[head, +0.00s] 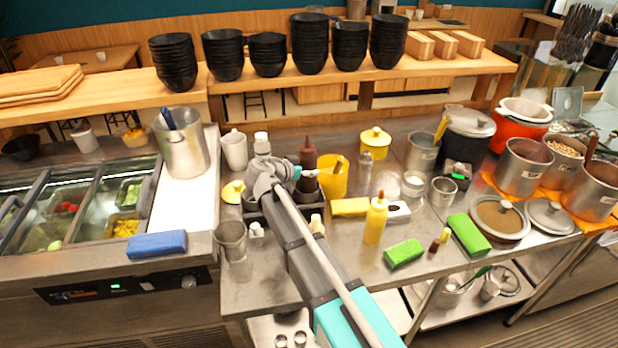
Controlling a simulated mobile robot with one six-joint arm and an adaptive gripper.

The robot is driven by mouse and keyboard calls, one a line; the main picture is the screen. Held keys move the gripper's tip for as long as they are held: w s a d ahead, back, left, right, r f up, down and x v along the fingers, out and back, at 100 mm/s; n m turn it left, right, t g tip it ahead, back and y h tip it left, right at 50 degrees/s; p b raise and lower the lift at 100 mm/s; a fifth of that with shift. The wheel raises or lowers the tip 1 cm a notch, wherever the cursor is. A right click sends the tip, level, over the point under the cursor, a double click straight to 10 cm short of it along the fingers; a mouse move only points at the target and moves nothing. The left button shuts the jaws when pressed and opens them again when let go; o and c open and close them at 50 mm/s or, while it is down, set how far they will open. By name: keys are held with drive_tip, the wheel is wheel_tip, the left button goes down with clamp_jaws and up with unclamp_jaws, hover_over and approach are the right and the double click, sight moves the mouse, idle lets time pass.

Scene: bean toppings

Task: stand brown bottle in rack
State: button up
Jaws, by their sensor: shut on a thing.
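The brown bottle (308,153) stands upright just right of my wrist, its dark tip pointing up. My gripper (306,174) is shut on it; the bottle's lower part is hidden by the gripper. The dark rack (252,216) is on the steel counter below and beside my wrist, mostly covered by my arm. A white-capped bottle (262,141) stands behind my wrist. I cannot tell whether the brown bottle's base touches the rack.
A yellow container (333,181) is close right of the bottle. A yellow bottle (376,220), a green sponge (404,253) and steel pots (522,168) stand farther right. A clear cup (232,240) is near the front left. Black bowls (310,45) line the shelf behind.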

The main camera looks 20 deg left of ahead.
drive_tip(key=shift+f+b, duration=0.7)
drive_tip(key=shift+f, duration=0.3)
drive_tip(key=o, duration=0.5)
drive_tip(key=shift+r, duration=0.1)
drive_tip(key=p+v, duration=0.4)
drive_tip(key=v, duration=0.8)
drive_tip(key=shift+p, duration=0.4)
drive_tip(key=shift+r, duration=0.1)
